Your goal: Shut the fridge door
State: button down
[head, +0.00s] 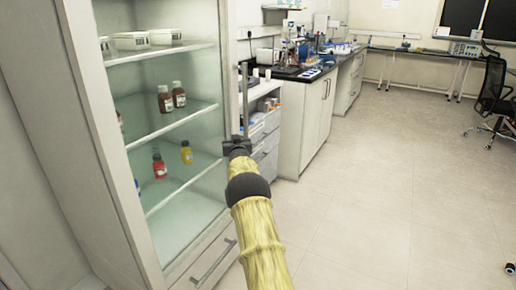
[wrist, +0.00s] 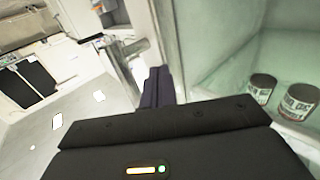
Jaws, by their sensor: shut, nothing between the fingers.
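The fridge (head: 80,60) stands at the left in the head view, with glass shelves and bottles visible inside. The fridge door's upright metal handle (head: 245,92) is at the fridge's right edge. I cannot tell whether the door stands slightly ajar or is flush. My gripper (head: 237,142) is at the lower end of the handle, with its fingers shut and empty. In the wrist view the dark closed fingers (wrist: 158,84) point along the pale door edge, beside a metal bar (wrist: 122,68) that looks like the handle. Whether they touch it is unclear.
Brown bottles (head: 172,97), a red bottle (head: 159,166) and a yellow bottle (head: 186,152) stand on the shelves. A drawer (head: 212,262) is below. A lab bench (head: 305,115) lies beyond the fridge. The floor (head: 380,190) to the right is clear; an office chair (head: 492,95) stands far right.

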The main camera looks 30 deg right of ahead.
jog(key=s+d, duration=0.6)
jog(key=s, duration=0.4)
jog(key=shift+d+h+p, duration=0.25)
jog(key=shift+h+p, duration=0.05)
jog(key=shift+p, duration=0.15)
jog(key=shift+d, duration=0.1)
